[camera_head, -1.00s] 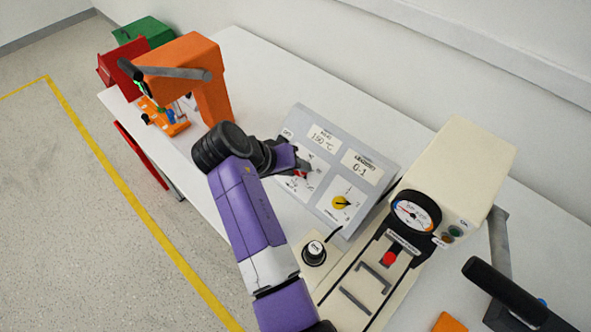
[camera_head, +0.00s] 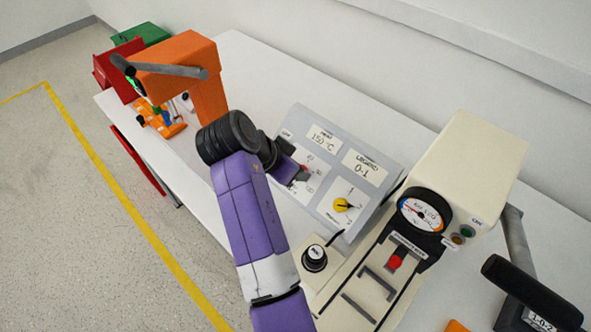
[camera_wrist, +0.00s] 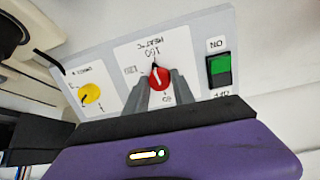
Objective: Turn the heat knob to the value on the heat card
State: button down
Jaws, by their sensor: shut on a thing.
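The heat card (camera_head: 322,138) on the sloped grey panel (camera_head: 297,117) reads 150 °C. The red heat knob (camera_wrist: 159,78) sits on the white heat dial below that card.
A yellow knob (camera_head: 342,205) and a second card (camera_head: 364,168) reading 0-1 are on the same panel. A green switch (camera_wrist: 220,70) is beside the heat dial. A cream machine with a gauge (camera_head: 424,211) stands to the right, an orange machine (camera_head: 190,56) to the left.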

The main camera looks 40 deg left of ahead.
jog(key=shift+m, duration=0.7)
jog(key=c, duration=1.3)
grip_release()
jog(key=shift+c, duration=0.2)
jog(key=v, duration=0.7)
jog(key=shift+s+r+b, duration=0.2)
jog(key=shift+r+b, duration=0.15)
